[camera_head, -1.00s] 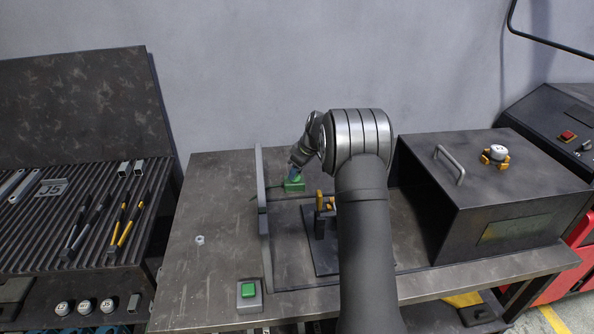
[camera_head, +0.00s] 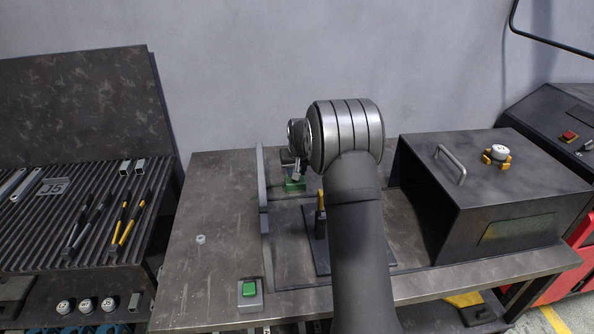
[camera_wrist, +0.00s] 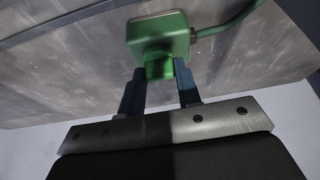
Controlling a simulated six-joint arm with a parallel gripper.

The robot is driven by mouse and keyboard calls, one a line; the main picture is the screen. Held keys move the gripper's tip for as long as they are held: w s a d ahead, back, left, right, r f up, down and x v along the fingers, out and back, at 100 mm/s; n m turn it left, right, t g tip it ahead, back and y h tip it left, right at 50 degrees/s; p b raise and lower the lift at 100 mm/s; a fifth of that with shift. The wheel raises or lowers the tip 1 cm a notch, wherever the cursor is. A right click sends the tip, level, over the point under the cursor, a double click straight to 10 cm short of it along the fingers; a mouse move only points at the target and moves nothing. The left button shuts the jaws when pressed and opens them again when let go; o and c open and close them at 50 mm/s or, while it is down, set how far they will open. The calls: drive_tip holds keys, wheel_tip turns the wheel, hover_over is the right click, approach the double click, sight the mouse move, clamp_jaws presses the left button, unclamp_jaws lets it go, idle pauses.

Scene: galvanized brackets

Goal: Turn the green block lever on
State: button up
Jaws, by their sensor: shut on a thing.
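The green block (camera_head: 295,187) sits on the bench near the back, just right of the upright grey plate. In the wrist view the green block (camera_wrist: 160,35) has a rounded body with a green cable leaving its right side. Its short green lever (camera_wrist: 158,69) sticks out toward me. My gripper (camera_wrist: 160,77) is shut on the lever, one blue-grey finger on each side. In the head view my gripper (camera_head: 293,173) is at the block, partly hidden by my wrist. The lever's on or off position cannot be told.
An upright grey plate (camera_head: 262,190) stands left of the block. A dark fixture with a yellow-orange part (camera_head: 321,204) stands in front of it, beside my arm. A green push-button (camera_head: 249,289) is at the front edge. A dark metal box (camera_head: 480,190) fills the right.

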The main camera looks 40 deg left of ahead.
drive_tip(key=shift+m, duration=0.5)
drive_tip(key=o, duration=1)
drive_tip(key=shift+r, duration=0.1)
drive_tip(key=v, duration=1.7)
drive_tip(key=shift+s+a+r, duration=0.2)
drive_tip(key=shift+a, duration=0.05)
drive_tip(key=shift+f, duration=0.1)
drive_tip(key=x, duration=1.7)
drive_tip(key=shift+w+d+f, duration=0.2)
